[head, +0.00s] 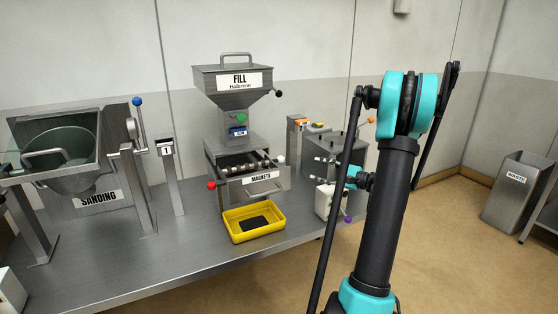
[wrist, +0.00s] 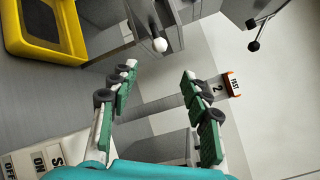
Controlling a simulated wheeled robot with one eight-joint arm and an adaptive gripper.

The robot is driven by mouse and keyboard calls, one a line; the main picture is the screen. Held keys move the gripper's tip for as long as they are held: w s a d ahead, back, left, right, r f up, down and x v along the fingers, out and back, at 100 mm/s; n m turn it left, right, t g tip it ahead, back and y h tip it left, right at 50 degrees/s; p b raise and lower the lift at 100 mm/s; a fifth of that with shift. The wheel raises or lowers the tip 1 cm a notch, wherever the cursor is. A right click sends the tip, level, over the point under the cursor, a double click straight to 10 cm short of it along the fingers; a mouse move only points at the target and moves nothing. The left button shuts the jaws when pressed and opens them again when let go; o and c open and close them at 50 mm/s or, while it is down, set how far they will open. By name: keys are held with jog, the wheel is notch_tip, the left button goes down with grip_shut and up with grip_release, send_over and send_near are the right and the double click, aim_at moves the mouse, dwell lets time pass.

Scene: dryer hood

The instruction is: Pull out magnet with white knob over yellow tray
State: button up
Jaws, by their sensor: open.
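The magnet housing labelled MAGNETS (head: 262,177) sits below the fill hopper, with dark rods visible at its open top. A white knob (head: 281,160) is at its right side and a red knob (head: 211,185) at its left. The white knob (wrist: 160,44) also shows in the wrist view, ahead of my fingers. The yellow tray (head: 236,235) stands on the table below and in front of the housing; it also shows at upper left in the wrist view (wrist: 72,45). My gripper (head: 322,172) is open and empty, right of the white knob and apart from it.
The FILL hopper (head: 235,90) stands above the housing. A metal vessel (head: 335,148) is behind my gripper, and a white switch box (wrist: 35,160) is close below it. The SANDING machine (head: 80,165) is at left. A waste bin (head: 515,190) stands at far right.

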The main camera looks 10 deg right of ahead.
aim_at(280, 159)
jog(key=x, duration=1.7)
jog(key=shift+w, duration=0.1)
jog(key=shift+c, duration=0.4)
grip_shut()
